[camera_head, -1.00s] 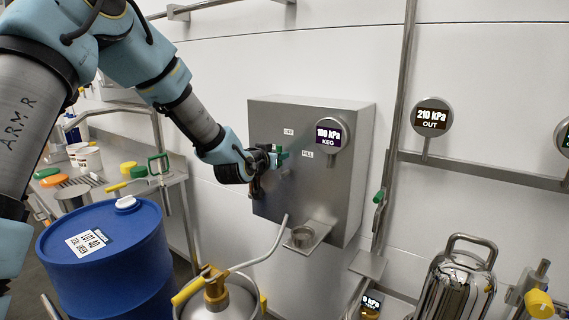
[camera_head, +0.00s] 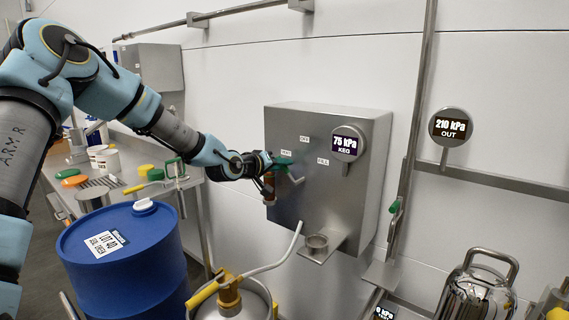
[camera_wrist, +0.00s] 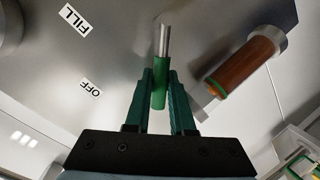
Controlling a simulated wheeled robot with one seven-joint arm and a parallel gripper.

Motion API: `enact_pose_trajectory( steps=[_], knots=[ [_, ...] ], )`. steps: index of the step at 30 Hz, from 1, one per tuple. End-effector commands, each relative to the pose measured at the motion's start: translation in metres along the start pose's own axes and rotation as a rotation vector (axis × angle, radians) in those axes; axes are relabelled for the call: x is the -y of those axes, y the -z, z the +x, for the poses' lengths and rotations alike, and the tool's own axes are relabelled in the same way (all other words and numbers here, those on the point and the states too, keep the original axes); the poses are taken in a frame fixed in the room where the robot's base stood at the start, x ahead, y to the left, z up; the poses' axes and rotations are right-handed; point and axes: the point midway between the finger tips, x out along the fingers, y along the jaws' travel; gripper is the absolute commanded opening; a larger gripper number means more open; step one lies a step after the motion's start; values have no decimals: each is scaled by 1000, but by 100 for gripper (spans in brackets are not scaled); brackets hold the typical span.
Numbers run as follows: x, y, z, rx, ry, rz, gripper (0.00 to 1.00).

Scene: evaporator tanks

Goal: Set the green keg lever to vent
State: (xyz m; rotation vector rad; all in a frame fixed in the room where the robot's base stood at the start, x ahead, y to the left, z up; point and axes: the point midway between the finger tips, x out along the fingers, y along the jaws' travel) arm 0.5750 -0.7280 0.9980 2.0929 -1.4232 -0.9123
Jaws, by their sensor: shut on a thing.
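The green keg lever (camera_wrist: 159,86) is a green grip on a silver rod, on the front of the grey metal box (camera_head: 335,200). My gripper (camera_wrist: 160,78) is shut around the green grip, one dark green finger on each side. In the head view my gripper (camera_head: 283,163) reaches the box's left part, and the lever points left, toward the VENT label (camera_head: 286,153). The OFF label (camera_head: 305,140) and FILL label (camera_head: 323,162) lie to the right. The round KEG gauge (camera_head: 346,145) reads 75 kPa.
A brown cylinder with a green ring (camera_wrist: 240,62) sticks out close beside my gripper. A blue drum (camera_head: 125,260) and a keg with a yellow-handled fitting (camera_head: 228,292) stand below. The OUT gauge (camera_head: 451,128) reads 210 kPa.

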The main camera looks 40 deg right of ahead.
Motion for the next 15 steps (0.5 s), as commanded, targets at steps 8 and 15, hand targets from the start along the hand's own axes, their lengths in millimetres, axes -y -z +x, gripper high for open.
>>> enact_pose_trajectory(
  steps=[8,15],
  knots=[
    [3,0,0,8,-6,-33,0],
    [3,-1,0,9,-5,-35,0]
  ],
)
